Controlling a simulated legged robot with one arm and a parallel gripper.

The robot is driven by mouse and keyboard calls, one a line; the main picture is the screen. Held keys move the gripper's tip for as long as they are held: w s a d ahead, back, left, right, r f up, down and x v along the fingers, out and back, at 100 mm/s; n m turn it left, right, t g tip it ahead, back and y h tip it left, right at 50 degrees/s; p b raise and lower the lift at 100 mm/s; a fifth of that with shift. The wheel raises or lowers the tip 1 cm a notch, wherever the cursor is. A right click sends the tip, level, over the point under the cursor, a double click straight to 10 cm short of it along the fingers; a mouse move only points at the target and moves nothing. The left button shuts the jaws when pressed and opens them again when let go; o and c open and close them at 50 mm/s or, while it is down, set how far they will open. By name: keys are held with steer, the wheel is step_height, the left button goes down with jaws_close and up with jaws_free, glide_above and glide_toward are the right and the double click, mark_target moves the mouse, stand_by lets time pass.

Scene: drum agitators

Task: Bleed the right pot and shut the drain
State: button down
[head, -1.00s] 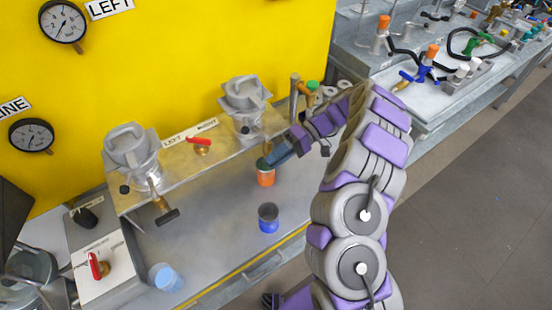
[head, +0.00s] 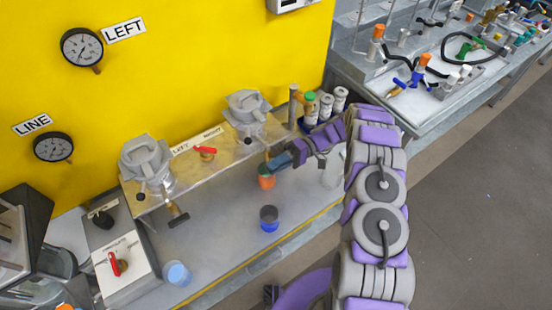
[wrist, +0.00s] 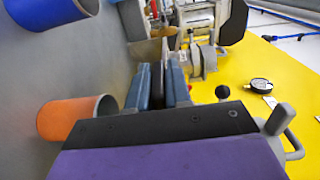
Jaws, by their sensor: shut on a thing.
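In the wrist view the blue fingers (wrist: 160,88) are closed on a thin dark piece, seemingly the right pot's drain handle (wrist: 158,80). A brownish drain stem (head: 265,149) shows just above the fingers in the head view; the fingers hide most of the handle. An orange cup (head: 266,182) stands under the gripper; it also shows in the wrist view (wrist: 70,118). I cannot see any flow.
The left pot (head: 145,165) has a dark-handled drain (head: 178,218). A red valve lever (head: 205,151) sits between the pots. A blue cup (head: 269,225) and a light blue cup (head: 177,274) stand on the bench. Several bottles (head: 325,107) stand beyond my gripper.

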steer(key=shift+s+f+p, duration=0.1)
steer(key=shift+f+p, duration=0.15)
steer(key=shift+p, duration=0.6)
steer(key=c, duration=1.1)
jaws_free()
steer(key=shift+c, duration=0.2)
steer(key=shift+d+r, duration=0.1)
steer(key=shift+r, duration=0.05)
steer(key=shift+w, duration=0.25)
